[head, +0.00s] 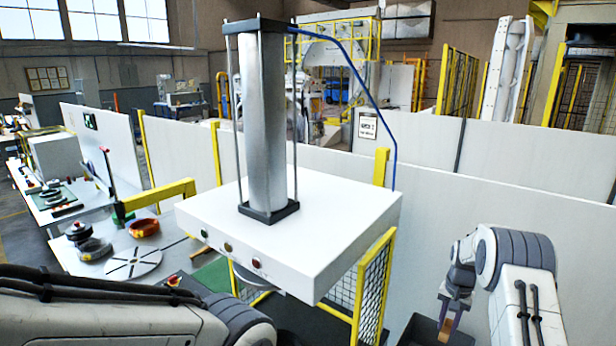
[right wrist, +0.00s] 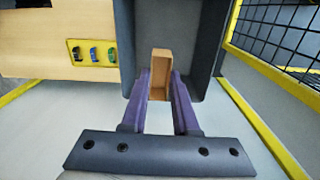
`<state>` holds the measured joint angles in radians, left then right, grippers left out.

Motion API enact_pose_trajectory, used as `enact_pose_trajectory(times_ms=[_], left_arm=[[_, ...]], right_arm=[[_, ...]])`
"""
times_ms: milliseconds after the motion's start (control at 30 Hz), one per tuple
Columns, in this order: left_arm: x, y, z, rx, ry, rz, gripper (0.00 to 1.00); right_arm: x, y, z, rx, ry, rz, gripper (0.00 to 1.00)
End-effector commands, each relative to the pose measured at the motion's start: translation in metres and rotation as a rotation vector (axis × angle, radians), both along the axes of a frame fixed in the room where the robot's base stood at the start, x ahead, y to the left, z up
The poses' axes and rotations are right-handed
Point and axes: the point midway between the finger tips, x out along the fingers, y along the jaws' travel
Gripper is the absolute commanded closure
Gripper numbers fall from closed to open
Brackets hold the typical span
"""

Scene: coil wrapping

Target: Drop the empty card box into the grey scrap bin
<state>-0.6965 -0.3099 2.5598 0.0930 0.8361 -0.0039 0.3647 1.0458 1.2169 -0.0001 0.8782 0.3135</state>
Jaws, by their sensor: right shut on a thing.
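The card box (right wrist: 160,68) is small, brown and open-topped in the right wrist view. My right gripper (right wrist: 160,88) is shut on it, with a purple finger on each side. In the head view the box (head: 447,325) shows as a brown strip below my right gripper (head: 455,297) at the lower right. The dark grey scrap bin (right wrist: 201,42) lies beyond and around the box in the right wrist view. In the head view only part of the bin (head: 421,330) shows, below the gripper. My left arm crosses the lower left; its gripper is out of the picture.
A large white machine (head: 330,215) with a tall metal cylinder fills the middle. Yellow-framed mesh (head: 373,290) stands below it, left of the bin. White panels (head: 440,205) run behind. In the right wrist view, a wooden surface (right wrist: 50,35) with coloured items adjoins the bin.

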Motion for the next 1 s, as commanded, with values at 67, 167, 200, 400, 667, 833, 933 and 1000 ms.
enact_pose_trajectory(times_ms=[67,167,200,400,667,833,933,1000], left_arm=[[0.000,0.000,-0.005,0.000,0.000,0.000,0.50],[0.000,0.000,-0.010,0.000,0.000,-0.001,0.50],[0.000,0.000,-0.013,0.000,0.000,-0.001,0.50],[0.000,0.000,-0.024,0.000,0.000,-0.002,0.50],[0.000,0.000,-0.028,0.000,0.000,-0.003,0.50],[0.000,0.000,-0.027,0.000,0.000,-0.003,0.50],[0.000,0.000,-0.027,0.000,0.000,-0.003,0.50],[0.000,0.000,-0.027,0.000,0.000,-0.003,0.50]], right_arm=[[-0.001,-0.001,-0.008,0.001,0.001,-0.001,1.00],[-0.001,-0.001,-0.018,0.000,0.002,-0.002,1.00],[-0.001,-0.001,-0.023,0.000,0.002,-0.002,1.00],[-0.001,-0.002,-0.047,0.001,0.001,-0.003,1.00],[-0.001,-0.003,-0.057,0.000,0.000,-0.003,1.00],[-0.001,-0.002,-0.056,0.000,0.000,-0.003,0.68],[-0.001,-0.002,-0.056,0.000,0.000,-0.003,0.37],[-0.001,-0.002,-0.056,0.000,0.000,-0.003,0.37]])
